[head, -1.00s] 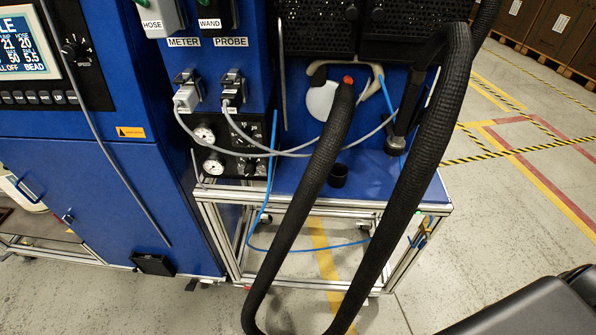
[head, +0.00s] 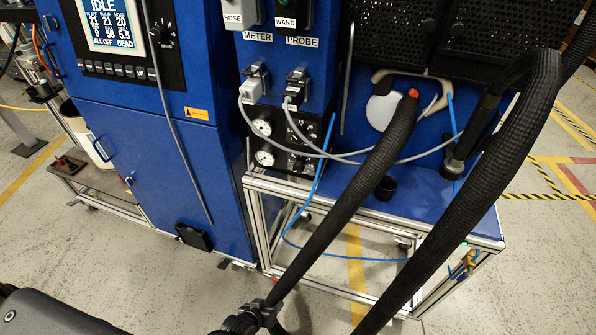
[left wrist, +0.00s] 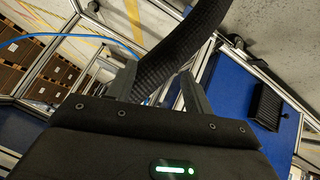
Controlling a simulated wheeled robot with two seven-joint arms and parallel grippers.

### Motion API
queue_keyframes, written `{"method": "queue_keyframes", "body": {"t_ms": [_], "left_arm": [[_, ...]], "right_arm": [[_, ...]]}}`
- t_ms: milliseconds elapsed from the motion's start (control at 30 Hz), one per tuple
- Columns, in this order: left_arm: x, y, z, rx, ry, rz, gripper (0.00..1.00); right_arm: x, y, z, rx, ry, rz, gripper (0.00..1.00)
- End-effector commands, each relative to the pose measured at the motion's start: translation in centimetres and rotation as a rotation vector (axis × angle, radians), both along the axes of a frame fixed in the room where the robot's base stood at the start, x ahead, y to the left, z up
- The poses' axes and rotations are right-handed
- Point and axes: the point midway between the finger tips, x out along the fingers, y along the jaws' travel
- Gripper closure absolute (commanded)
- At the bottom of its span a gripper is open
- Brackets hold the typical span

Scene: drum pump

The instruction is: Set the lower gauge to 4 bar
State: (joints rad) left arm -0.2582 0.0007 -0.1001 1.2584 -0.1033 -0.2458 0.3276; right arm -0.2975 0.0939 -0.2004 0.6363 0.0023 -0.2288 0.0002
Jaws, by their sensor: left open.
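The lower gauge (head: 264,157) is a small round white dial at the bottom left of a black panel on the blue machine, in the head view. The upper gauge (head: 262,127) sits just above it. Both needles are too small to read. Dark knobs (head: 298,163) lie to the right of the gauges, partly behind cables. My left gripper (left wrist: 157,82) is open in the left wrist view, with the thick black hose (left wrist: 180,50) passing beyond its fingers. I cannot tell if they touch it. The gauges are not visible there. My right gripper is not in view.
The thick black hose (head: 350,195) sweeps down to the right of the gauge panel. Grey cables (head: 330,157) and a blue tube (head: 319,175) cross near the panel. A metal-framed blue table (head: 425,195) carries a black cup (head: 386,188).

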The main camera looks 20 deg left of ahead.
Motion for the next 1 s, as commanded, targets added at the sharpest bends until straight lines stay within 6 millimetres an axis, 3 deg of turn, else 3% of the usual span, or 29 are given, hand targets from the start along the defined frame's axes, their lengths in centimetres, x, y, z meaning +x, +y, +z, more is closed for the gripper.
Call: {"method": "queue_keyframes", "body": {"t_ms": [33,133,200,300,400,500,600,767,1000], "left_arm": [[4.2,-0.8,5.3,-0.070,-0.112,0.048,0.48],[10.0,-1.4,15.2,-0.204,-0.305,0.124,0.48],[12.5,-1.3,21.7,-0.286,-0.420,0.164,0.48],[14.2,-0.9,29.4,-0.380,-0.554,0.197,0.48],[14.7,-0.6,34.6,-0.444,-0.644,0.214,0.48],[14.8,-0.3,37.5,-0.478,-0.694,0.221,0.48],[14.7,-0.2,38.4,-0.491,-0.710,0.223,0.48],[15.2,-0.3,38.5,-0.492,-0.712,0.223,0.48],[18.9,-1.0,38.6,-0.492,-0.711,0.222,0.48]], "right_arm": [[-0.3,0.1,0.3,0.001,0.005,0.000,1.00],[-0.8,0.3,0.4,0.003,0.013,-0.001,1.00],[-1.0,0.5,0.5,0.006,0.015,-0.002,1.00],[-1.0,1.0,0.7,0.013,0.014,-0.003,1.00],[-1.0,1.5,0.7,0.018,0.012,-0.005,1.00],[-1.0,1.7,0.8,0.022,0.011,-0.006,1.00],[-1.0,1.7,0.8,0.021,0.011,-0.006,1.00],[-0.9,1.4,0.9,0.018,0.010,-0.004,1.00],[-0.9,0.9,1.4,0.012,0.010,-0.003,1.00]]}}
